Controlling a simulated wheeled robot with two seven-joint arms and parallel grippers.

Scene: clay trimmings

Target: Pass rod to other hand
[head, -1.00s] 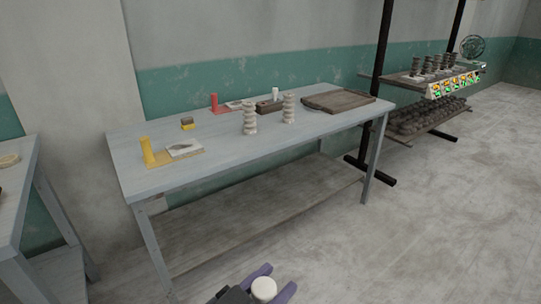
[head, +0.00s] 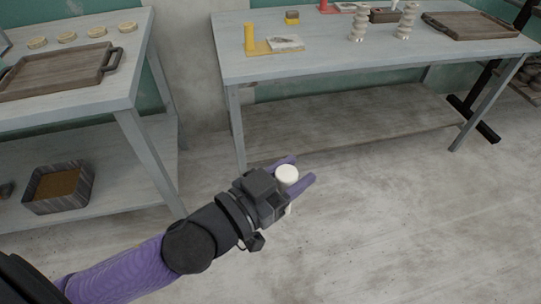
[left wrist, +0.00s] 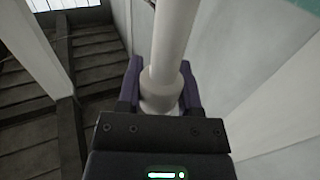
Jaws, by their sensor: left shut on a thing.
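My left gripper (head: 293,172) has purple fingers and is shut on a white rod. In the head view the rod's round white end (head: 286,174) shows between the fingers, and a little of it shows below the gripper. In the left wrist view the rod (left wrist: 173,45) runs up out of the picture from between the fingers of the left gripper (left wrist: 160,85), with a thicker collar at the grip. The gripper is over open floor, in front of the tables. My right gripper is in neither view.
A left table (head: 120,85) holds a handled tray (head: 60,72) and several discs. A bin (head: 60,187) is on its shelf. The floor to the right is clear.

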